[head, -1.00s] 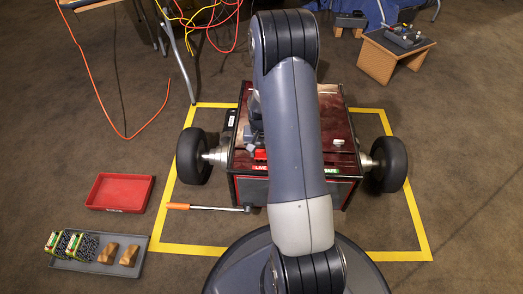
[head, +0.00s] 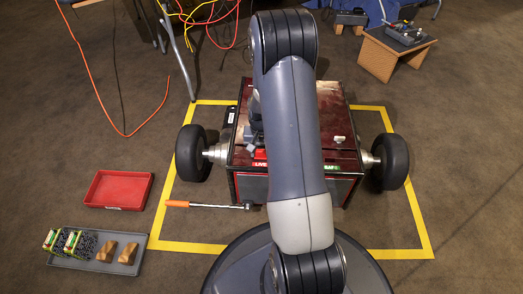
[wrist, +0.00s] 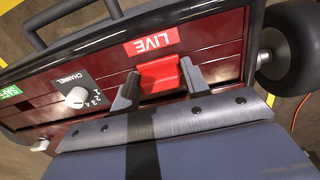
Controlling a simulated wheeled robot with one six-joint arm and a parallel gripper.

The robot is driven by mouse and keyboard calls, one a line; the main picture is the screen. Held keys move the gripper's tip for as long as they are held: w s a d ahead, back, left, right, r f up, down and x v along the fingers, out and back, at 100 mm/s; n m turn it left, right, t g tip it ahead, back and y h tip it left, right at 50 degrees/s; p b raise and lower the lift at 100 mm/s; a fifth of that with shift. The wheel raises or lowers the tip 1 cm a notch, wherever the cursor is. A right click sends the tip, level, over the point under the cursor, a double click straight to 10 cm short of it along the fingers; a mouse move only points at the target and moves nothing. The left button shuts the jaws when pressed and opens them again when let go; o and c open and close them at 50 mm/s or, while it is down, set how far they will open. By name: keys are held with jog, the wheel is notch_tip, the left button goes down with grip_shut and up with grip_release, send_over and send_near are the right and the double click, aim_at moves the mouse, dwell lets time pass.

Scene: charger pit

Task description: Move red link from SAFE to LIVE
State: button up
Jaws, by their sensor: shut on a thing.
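The red link (wrist: 159,84) sits at the LIVE label (wrist: 151,42) on the dark red top of the wheeled box, in the wrist view. My gripper (wrist: 158,71) has one finger on each side of the link and is shut on it. Whether the link is fully seated cannot be told. The green SAFE label (wrist: 10,92) is at the left edge of the wrist view. In the head view, the LIVE label (head: 261,164) and the SAFE label (head: 331,168) are on the box's front edge; my arm hides much between them.
A CHANNEL knob (wrist: 76,97) stands left of my gripper. The box (head: 342,190) has wheels at both sides, inside a yellow floor outline (head: 415,220). An orange-handled bar (head: 205,205) projects left. A red tray (head: 118,190) and a grey tray (head: 90,263) lie at left.

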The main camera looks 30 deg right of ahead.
jog(key=o, duration=1.1)
jog(key=shift+c, duration=0.2)
notch_tip(320, 180, up, 11)
jog(key=p, duration=0.4)
jog(key=shift+p, duration=0.3)
jog(key=shift+f, duration=0.2)
notch_tip(320, 180, down, 10)
jog(key=b, duration=0.4)
jog(key=shift+r, duration=0.15)
